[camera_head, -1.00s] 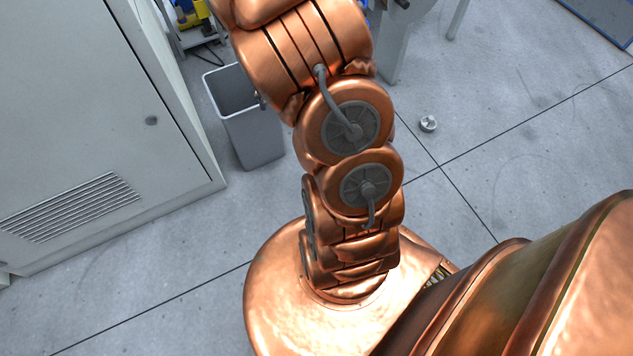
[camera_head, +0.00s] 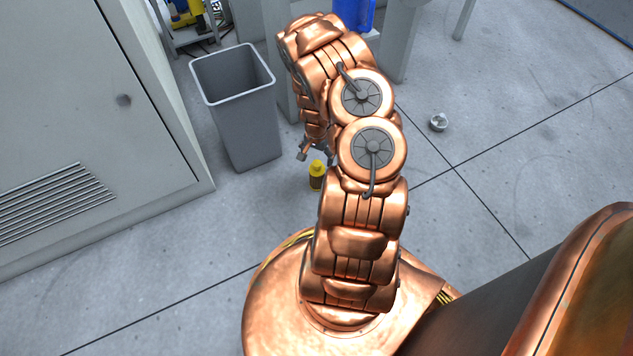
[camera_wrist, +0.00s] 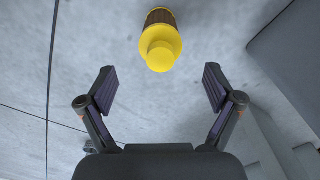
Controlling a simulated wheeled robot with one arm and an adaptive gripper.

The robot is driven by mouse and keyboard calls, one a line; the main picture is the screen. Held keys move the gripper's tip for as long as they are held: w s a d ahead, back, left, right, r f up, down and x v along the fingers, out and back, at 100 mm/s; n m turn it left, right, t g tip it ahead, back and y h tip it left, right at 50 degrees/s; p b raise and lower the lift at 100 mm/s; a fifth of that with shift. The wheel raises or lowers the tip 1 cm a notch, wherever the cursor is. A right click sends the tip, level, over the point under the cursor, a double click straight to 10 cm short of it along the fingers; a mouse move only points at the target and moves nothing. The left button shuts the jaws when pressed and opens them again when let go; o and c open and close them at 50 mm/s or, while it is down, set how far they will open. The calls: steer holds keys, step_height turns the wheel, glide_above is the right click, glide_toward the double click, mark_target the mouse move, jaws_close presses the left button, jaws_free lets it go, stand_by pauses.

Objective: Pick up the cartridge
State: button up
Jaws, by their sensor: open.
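The cartridge (camera_head: 317,176) has a yellow top and a dark body. In the head view it stands on the floor between the grey bin and my arm, partly beside my arm links. In the wrist view the cartridge (camera_wrist: 160,42) shows beyond the fingertips, near the top middle, with its yellow cap facing the camera. My gripper (camera_wrist: 160,85) is open and empty, with its two fingers apart and nothing between them. In the head view my gripper (camera_head: 316,152) is just above the cartridge in the picture, partly hidden by my arm.
A grey open bin (camera_head: 240,105) stands left of my arm. A large grey cabinet (camera_head: 85,110) fills the left side. A small round metal object (camera_head: 438,122) lies on the floor to the right. A blue item (camera_head: 352,14) is at the top. The floor (camera_head: 150,270) at the lower left is clear.

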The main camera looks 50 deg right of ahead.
mark_target(318, 163)
step_height(318, 163, down, 4)
steer(key=shift+s+d+r+b, duration=0.1)
steer(key=shift+r+b, duration=0.05)
steer(key=shift+b, duration=0.45)
step_height(318, 163, down, 6)
steer(key=b, duration=0.4)
steer(key=shift+r, duration=0.25)
steer(key=shift+w, duration=0.2)
steer(key=c, duration=1.4)
steer(key=shift+o, duration=0.2)
